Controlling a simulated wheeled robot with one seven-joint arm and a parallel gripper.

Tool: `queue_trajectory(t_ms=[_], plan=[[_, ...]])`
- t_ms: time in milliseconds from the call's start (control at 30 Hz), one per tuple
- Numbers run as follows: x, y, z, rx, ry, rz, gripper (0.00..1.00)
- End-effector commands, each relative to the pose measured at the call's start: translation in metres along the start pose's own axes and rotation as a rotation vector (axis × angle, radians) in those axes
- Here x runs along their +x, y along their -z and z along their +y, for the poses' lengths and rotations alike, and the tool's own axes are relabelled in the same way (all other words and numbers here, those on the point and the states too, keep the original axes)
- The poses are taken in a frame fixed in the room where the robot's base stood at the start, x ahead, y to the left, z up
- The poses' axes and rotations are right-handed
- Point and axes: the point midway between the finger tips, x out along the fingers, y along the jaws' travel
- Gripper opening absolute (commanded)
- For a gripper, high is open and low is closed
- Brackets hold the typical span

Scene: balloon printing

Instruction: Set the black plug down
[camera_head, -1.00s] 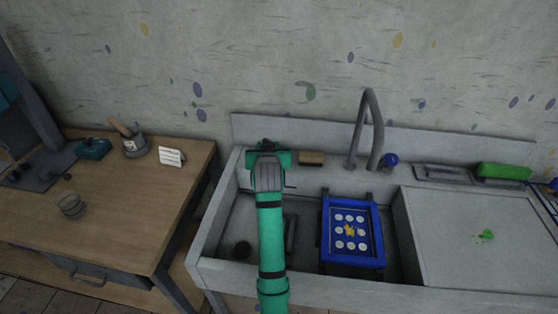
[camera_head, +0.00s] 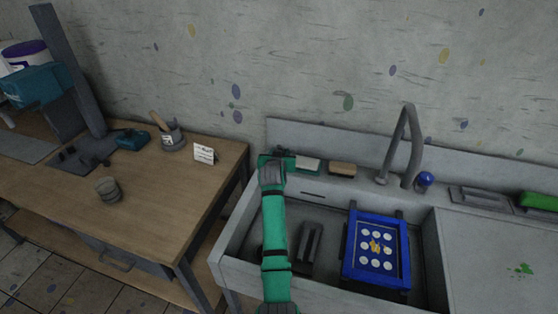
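My green arm reaches up the picture over the sink (camera_head: 437,245). My gripper (camera_head: 277,160) is at the sink's back left corner, seen from behind. Its fingertips and anything between them are hidden, so I cannot tell whether it is open or shut. I cannot make out the black plug for certain. The part of the sink floor under my arm is hidden.
A blue printing frame (camera_head: 376,284) and a dark grey block (camera_head: 311,243) are in the sink. A white-topped block (camera_head: 308,164), a brown block (camera_head: 343,168) and the tap (camera_head: 404,145) line the back ledge. A wooden table (camera_head: 130,203) stands left, with free room in front.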

Motion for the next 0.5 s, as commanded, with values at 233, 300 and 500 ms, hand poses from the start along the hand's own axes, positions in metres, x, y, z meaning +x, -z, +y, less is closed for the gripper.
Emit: queue_trajectory(t_ms=[233, 300, 500], plan=[[0.013, -0.024, -0.003, -0.001, 0.0, -0.003, 0.14], [0.016, -0.031, -0.003, -0.001, 0.0, -0.001, 0.14], [0.017, -0.032, -0.003, 0.0, 0.0, 0.0, 0.14]])
